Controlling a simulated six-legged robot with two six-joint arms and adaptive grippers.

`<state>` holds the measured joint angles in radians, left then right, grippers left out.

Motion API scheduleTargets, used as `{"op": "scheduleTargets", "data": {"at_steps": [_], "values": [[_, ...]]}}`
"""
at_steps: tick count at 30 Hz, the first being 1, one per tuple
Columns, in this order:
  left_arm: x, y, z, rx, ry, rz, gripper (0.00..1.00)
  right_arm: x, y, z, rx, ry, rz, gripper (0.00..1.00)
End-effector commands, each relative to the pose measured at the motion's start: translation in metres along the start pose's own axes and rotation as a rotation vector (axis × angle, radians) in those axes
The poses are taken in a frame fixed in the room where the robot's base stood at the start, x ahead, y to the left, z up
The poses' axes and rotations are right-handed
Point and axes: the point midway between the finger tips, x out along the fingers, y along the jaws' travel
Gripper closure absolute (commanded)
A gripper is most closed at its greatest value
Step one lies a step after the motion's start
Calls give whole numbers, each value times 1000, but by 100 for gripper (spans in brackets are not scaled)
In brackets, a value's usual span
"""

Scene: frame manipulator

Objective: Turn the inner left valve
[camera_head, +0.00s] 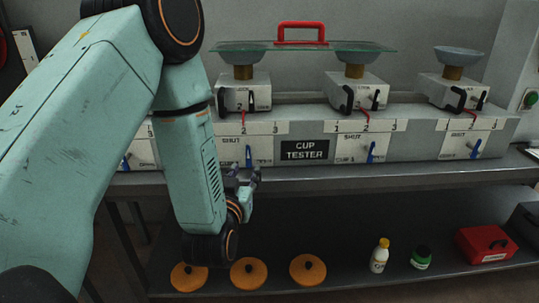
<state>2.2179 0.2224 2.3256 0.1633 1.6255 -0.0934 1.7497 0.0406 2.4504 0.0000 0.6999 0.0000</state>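The cup tester bench shows several blue valve handles on its white front panels. The inner left valve (249,155) has a blue handle that stands about upright, below a SHUT label. My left gripper (252,178) is just below this handle, in front of the bench edge. It is small and dark here, and I cannot tell whether its fingers are open or whether they touch the handle. The outer left valve (125,162) is partly hidden by my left arm. The two right valves (371,152) and (474,148) have slightly tilted handles. My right gripper is out of view.
White cup stands (244,97) sit above the panels, with a glass plate (300,46) with a red handle lying across two bowls. The lower shelf holds orange lids (308,270), a white bottle (378,257), a green-lidded jar (420,258) and a red box (486,245).

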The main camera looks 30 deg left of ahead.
Motion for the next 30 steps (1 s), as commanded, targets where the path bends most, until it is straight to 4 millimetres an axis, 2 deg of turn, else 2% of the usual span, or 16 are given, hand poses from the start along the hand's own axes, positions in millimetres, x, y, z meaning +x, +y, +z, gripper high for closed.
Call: {"op": "scheduleTargets", "data": {"at_steps": [6,10,21,30], "values": [[3,-11,-19,15,85,-24,63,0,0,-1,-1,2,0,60],[16,-15,-21,17,91,-28,63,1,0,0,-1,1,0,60],[69,-14,-24,18,87,-24,63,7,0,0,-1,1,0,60],[80,-11,-25,19,85,-21,63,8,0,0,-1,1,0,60]]}}
